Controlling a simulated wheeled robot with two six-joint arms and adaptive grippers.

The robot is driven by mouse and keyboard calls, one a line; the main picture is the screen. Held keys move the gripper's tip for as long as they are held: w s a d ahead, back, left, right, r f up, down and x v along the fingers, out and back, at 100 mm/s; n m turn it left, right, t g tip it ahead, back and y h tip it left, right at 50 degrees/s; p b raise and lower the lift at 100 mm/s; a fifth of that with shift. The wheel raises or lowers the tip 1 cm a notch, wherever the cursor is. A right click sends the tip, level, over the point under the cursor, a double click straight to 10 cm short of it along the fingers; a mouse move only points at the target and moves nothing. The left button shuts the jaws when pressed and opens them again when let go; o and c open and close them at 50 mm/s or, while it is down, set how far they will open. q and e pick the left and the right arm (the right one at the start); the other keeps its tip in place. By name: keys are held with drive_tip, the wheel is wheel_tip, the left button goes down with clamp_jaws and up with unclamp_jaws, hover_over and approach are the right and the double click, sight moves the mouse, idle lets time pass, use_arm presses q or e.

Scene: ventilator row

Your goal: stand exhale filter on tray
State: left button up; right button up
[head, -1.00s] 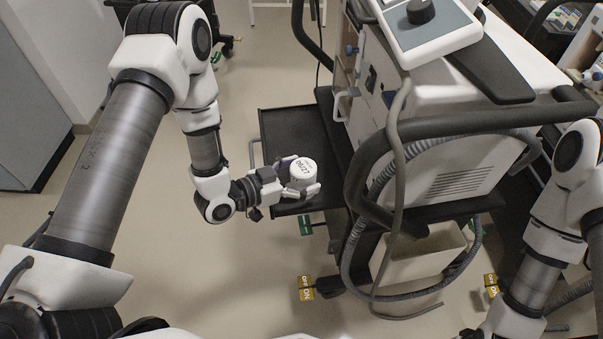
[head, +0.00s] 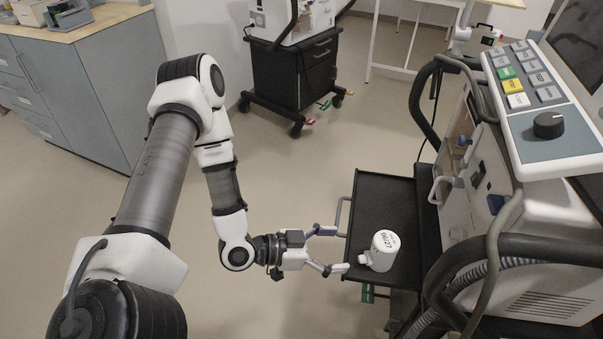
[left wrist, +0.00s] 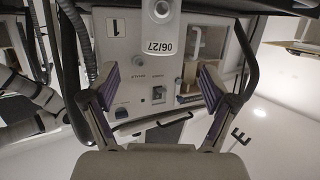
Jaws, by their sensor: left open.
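The exhale filter (head: 382,254), a white cylinder marked 06/27 with a short side port, stands upright on the black tray (head: 365,215), near its front edge. My left gripper (head: 338,249) is open and empty, to the left of the filter, its fingers apart from it. The lower fingertip is close to the side port. In the left wrist view, the filter (left wrist: 162,28) shows at the top centre, beyond the spread fingers of my left gripper (left wrist: 160,80). My right gripper is not in view.
The ventilator (head: 545,235), with its keypad and knob panel, stands right of the tray, with a thick grey hose (head: 497,245) in front. A black cart (head: 292,75) and a grey cabinet (head: 85,90) stand behind. The floor left of the tray is clear.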

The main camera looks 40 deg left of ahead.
use_arm(q)
drive_tip(key=s+d+f+n+g+y, duration=0.1)
drive_tip(key=s+f+n+g+y, duration=0.5)
drive_tip(key=f, duration=0.6)
drive_tip(key=s+a+f+n+g+y, duration=0.2)
drive_tip(key=s+a+f+g+y, duration=0.1)
drive_tip(key=s, duration=0.8)
drive_tip(key=shift+f+g+y, duration=0.3)
drive_tip(key=shift+f+g, duration=0.4)
drive_tip(key=shift+g, duration=0.5)
drive_tip(key=shift+w, duration=0.1)
